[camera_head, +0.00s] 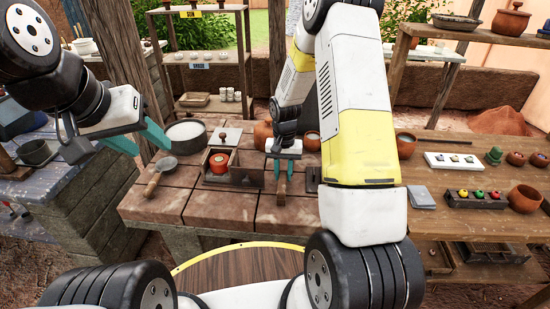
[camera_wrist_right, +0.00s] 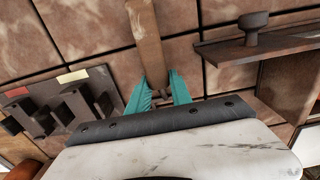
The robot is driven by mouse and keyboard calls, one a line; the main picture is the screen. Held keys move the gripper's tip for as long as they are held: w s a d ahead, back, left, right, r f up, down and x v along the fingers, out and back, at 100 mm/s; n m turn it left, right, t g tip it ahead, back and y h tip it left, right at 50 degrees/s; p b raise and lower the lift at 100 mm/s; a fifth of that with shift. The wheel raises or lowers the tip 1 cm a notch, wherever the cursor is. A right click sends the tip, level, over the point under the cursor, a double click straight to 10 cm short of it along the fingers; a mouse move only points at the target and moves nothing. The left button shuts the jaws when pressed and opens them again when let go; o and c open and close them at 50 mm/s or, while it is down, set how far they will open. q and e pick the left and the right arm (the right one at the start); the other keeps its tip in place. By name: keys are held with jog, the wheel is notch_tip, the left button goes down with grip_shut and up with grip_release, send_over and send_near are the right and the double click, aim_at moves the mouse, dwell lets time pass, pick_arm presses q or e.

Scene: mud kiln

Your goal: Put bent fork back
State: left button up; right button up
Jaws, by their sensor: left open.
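A wooden-handled tool (camera_head: 282,187), perhaps the bent fork, lies on the brick-topped table; its far end is hidden by my right gripper. In the right wrist view its flat wooden handle (camera_wrist_right: 147,40) runs up from between the teal fingers, with a darker collar (camera_wrist_right: 157,92) at the fingers. My right gripper (camera_head: 281,169) is low over the table, its fingers (camera_wrist_right: 159,86) on both sides of the tool; I cannot tell whether they press on it. My left gripper (camera_head: 143,140) is open and empty, raised at the left.
A dark slotted rack (camera_wrist_right: 62,112) with red and yellow labels stands beside the tool. A wooden box (camera_head: 243,177) with an orange jar (camera_head: 219,162) is left of my right gripper. The bricks in front are clear.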

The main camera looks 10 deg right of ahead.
jog(key=o, duration=0.5)
notch_tip(320, 180, up, 8)
jog(key=shift+f, duration=0.1)
